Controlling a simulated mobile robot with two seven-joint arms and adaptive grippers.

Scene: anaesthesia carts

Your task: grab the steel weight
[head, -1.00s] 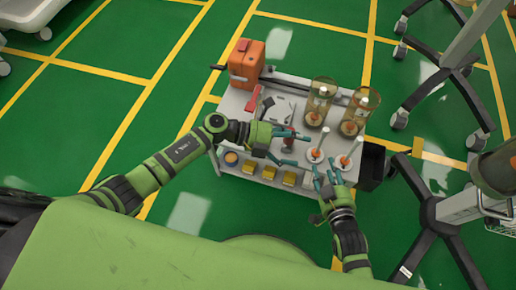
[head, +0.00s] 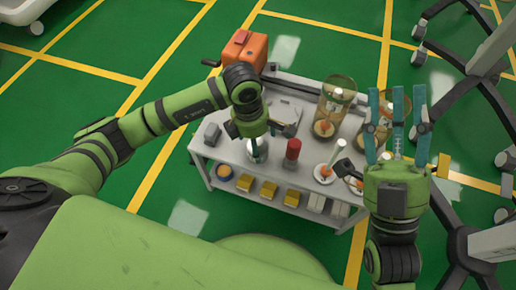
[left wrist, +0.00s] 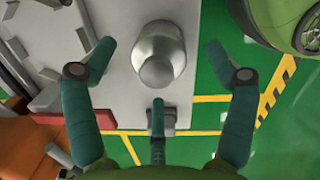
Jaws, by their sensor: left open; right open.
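The steel weight (head: 258,154) is a shiny silver cylinder with a knob, near the front edge of the cart's grey top. My left gripper (head: 257,138) is open and points down just above it, hiding part of it in the head view. In the left wrist view the weight (left wrist: 157,55) appears between the spread teal fingers of the left gripper (left wrist: 159,48), with gaps on both sides. My right gripper (head: 397,102) is open and empty, with its fingers pointing up, in front of the cart's right end.
A red-topped cylinder (head: 292,153) stands just right of the weight. A glass-domed vessel (head: 337,105) and white funnel-like pieces are farther right. An orange box (head: 245,48) is at the back left, and a small grey block (head: 212,134) at the left edge.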

